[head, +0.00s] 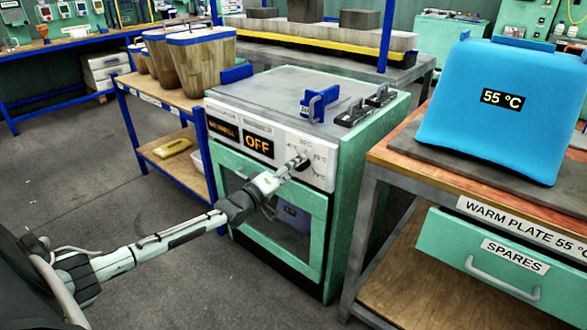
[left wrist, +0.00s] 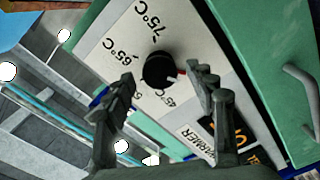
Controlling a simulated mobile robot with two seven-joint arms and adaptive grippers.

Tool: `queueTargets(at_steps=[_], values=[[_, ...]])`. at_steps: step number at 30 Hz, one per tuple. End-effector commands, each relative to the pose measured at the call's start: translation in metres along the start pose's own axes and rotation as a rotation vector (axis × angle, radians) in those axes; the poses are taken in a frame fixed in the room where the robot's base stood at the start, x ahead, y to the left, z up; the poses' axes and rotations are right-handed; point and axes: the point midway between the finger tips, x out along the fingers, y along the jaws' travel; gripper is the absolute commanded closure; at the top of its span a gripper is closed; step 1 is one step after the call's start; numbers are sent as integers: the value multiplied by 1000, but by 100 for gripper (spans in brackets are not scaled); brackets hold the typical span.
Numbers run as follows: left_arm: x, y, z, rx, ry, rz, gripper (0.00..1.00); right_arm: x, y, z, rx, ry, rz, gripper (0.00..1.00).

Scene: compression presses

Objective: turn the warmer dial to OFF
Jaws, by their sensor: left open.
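The warmer (head: 372,170) is a green cabinet with a pale front panel and a display reading OFF (head: 258,144). Its round black dial (left wrist: 158,69) shows in the left wrist view, with 75°C, 65°C and lower marks printed around it. A small red and white mark on the dial's edge points to the lower right. My left gripper (head: 297,162) is at the panel in the head view, partly hiding the dial. In the left wrist view its open fingers (left wrist: 160,80) stand either side of the dial; I cannot tell whether they touch it. My right gripper is not in view.
A blue clamp (head: 318,103) and black latches (head: 365,105) sit on the warmer's top. To the right, a bench holds a blue block reading 55 °C (head: 500,115) above a SPARES drawer (head: 500,265). Wooden containers (head: 200,65) stand on a blue-framed cart at left.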

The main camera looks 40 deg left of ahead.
Motion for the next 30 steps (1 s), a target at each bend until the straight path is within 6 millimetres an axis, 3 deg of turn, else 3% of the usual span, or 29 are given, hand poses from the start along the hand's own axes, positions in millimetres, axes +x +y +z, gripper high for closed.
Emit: queueTargets(at_steps=[8, 21, 30], values=[[-20, -2, 2, 0, -3, -2, 44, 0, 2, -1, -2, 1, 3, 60], [-101, -1, 1, 0, -2, -3, 44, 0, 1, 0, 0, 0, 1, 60], [-120, 0, 0, 0, 0, 0, 44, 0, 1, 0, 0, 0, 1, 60]])
